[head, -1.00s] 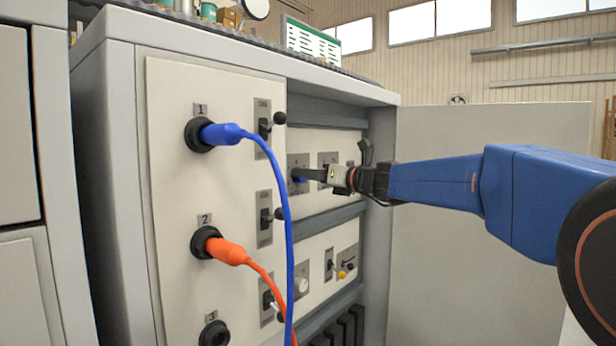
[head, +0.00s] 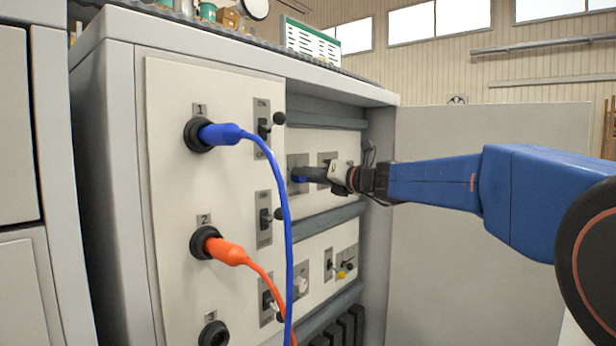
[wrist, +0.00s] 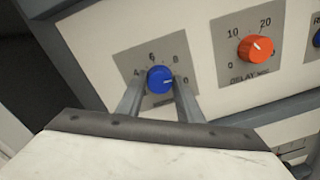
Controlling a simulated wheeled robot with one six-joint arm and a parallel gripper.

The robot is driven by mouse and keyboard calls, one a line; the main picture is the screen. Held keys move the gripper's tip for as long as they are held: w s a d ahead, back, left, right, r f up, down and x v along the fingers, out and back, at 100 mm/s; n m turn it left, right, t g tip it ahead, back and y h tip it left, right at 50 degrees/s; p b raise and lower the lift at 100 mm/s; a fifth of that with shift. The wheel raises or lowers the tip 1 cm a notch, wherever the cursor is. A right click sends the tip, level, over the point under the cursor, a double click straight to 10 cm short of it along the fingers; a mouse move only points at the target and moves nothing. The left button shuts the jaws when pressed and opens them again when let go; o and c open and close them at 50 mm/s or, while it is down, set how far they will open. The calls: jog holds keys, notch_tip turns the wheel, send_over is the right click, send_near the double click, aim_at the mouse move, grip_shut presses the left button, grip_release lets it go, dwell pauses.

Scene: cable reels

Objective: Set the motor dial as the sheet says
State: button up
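The blue dial (wrist: 160,79) sits on a grey plate in the wrist view, with marks 4, 6, 8 and a partly covered number ending in 0. Its white pointer line points right, toward that last number. The label under it is mostly hidden. My gripper (wrist: 161,84) has one finger on each side of the dial, seemingly closed on it. In the head view my gripper (head: 297,174) reaches into the open cabinet at this dial. A green and white sheet (head: 312,42) stands on the cabinet top; its text is too small to read.
An orange DELAY dial (wrist: 255,48) is to the right of the blue one. The front panel carries a blue plug (head: 222,133), an orange plug (head: 228,252) and several toggle switches. Their cables hang before the opening. The cabinet door (head: 480,220) stands open at right.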

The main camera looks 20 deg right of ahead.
jog(key=shift+o, duration=1.4)
jog(key=shift+f, duration=0.1)
jog(key=shift+s+d, duration=0.1)
jog(key=v, duration=1.7)
